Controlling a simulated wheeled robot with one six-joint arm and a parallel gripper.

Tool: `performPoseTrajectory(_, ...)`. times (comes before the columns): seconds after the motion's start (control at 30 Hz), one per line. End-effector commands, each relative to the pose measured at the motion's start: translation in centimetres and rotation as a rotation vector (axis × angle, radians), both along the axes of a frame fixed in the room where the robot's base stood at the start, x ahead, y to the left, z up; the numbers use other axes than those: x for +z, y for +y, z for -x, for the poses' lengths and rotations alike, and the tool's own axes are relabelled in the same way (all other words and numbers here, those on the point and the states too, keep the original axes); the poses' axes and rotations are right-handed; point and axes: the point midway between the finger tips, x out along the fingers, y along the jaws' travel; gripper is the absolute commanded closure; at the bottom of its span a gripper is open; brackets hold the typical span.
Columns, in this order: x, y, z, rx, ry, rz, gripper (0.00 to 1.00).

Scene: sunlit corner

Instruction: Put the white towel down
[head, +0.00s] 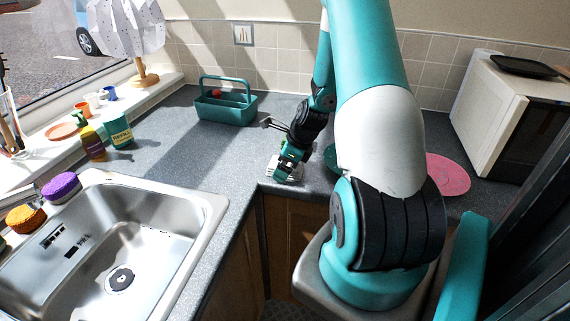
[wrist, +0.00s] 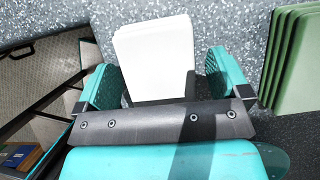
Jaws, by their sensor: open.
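The white towel (wrist: 155,50) is a folded, layered block between the two teal fingers of my gripper (wrist: 162,78) in the wrist view. It appears to rest on the grey speckled worktop, with a dark shadow at its right side. The fingers stand apart with visible room beside the towel, more on the right. Its near end is hidden behind the gripper's dark palm. In the head view my gripper (head: 287,172) is low over the worktop near its front edge, and only small white parts of the towel (head: 272,168) show around it.
A green layered stack (wrist: 292,58) lies right of the gripper. The worktop edge and an opening below are at the wrist view's left. A teal caddy (head: 225,108) stands behind, the sink (head: 120,245) is front left, and a pink round mat (head: 447,174) and microwave (head: 490,112) are right.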

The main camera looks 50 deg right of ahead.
Motion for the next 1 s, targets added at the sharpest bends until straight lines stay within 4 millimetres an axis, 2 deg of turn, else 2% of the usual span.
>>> performPoseTrajectory(0.17,0.6,-0.1,0.1,-0.001,-0.002,0.001,0.06)
performPoseTrajectory(0.27,1.9,-0.4,0.6,-0.003,-0.003,0.004,0.06)
performPoseTrajectory(0.5,6.8,-1.2,2.5,-0.004,-0.004,0.005,0.06)
performPoseTrajectory(0.7,10.0,-1.7,3.8,-0.002,-0.001,0.003,0.06)
performPoseTrajectory(0.8,10.9,-1.8,4.2,-0.001,-0.001,0.002,0.06)
performPoseTrajectory(1.0,11.4,-1.7,4.3,0.007,0.0,0.001,0.06)
